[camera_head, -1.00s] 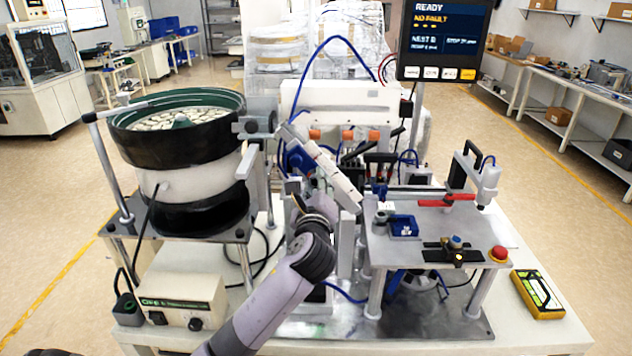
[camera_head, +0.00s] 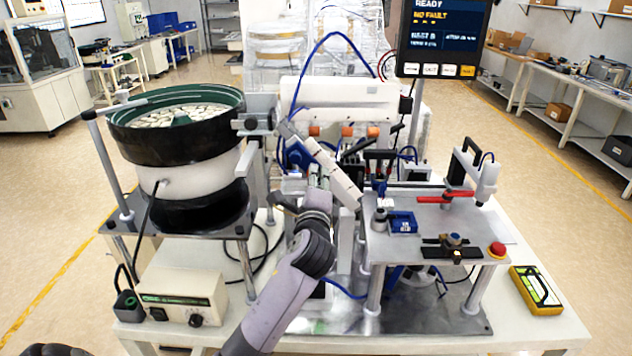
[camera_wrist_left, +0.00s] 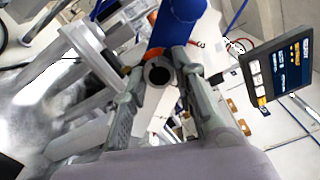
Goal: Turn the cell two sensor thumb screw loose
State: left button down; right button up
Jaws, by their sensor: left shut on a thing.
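In the left wrist view, a dark round knob with a pale ring (camera_wrist_left: 158,73), which looks like the thumb screw, sits between the two fingers of my left gripper (camera_wrist_left: 160,82). The gripper is shut on it. A blue cylindrical part (camera_wrist_left: 180,25) stands just beyond the knob. In the head view my left gripper (camera_head: 284,203) is at the middle of the machine, below the pale slanted track (camera_head: 335,175). The knob cannot be made out there. My right gripper is not in view.
The bowl feeder (camera_head: 180,135) stands left of the gripper, with its control box (camera_head: 183,297) below. The raised metal plate (camera_head: 400,250) is close on the right, carrying a blue block (camera_head: 403,223) and a red button (camera_head: 496,249). The display (camera_head: 443,38) hangs behind.

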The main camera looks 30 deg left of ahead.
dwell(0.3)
pick_arm(q)
jog(key=c, duration=1.3)
grip_release()
jog(key=shift+s, duration=0.1)
jog(key=v, duration=1.2)
